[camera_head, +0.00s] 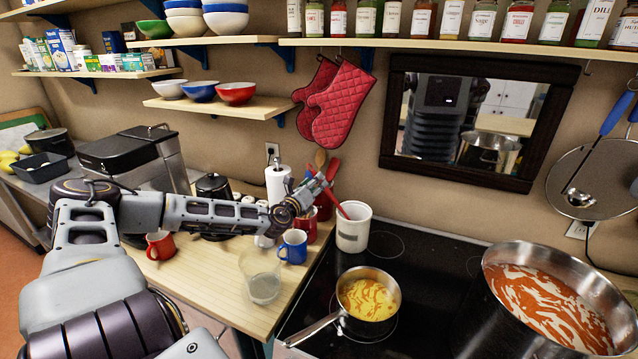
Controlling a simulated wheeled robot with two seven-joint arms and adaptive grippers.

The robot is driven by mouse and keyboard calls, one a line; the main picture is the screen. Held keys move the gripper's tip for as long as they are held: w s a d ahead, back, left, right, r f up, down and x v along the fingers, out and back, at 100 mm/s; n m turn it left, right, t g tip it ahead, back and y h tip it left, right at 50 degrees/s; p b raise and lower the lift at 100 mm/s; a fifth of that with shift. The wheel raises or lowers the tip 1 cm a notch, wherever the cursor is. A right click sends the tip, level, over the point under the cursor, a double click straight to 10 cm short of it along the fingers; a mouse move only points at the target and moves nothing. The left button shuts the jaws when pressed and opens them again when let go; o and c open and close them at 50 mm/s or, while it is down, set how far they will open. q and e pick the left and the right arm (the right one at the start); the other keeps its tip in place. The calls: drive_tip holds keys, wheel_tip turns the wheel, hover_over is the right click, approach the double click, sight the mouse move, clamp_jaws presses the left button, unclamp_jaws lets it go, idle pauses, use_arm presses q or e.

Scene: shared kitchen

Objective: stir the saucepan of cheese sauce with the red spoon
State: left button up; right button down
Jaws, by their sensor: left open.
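The saucepan of cheese sauce (368,298) sits on the black stovetop, its steel handle pointing to the lower left. Yellow sauce with orange streaks shows inside it. A white crock (353,236) stands at the stove's back left corner. A red spoon (338,203) leans out of the crock to the upper left, with its lower end hidden inside. My left gripper (318,190) is open at the upper part of this spoon, above the counter. Whether it touches the spoon is unclear. My right gripper is out of view.
A large steel pot (540,300) of red-streaked sauce stands on the right of the stove. Blue (292,246) and red (160,245) mugs and a clear glass (262,280) stand on the counter below my left arm. Other utensils (333,167) stand behind the gripper. Clear stovetop separates the pans.

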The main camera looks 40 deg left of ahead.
use_arm(q)
drive_tip(key=shift+x, duration=1.75)
drive_tip(key=c, duration=0.9)
clamp_jaws()
drive_tip(key=shift+r, duration=0.15)
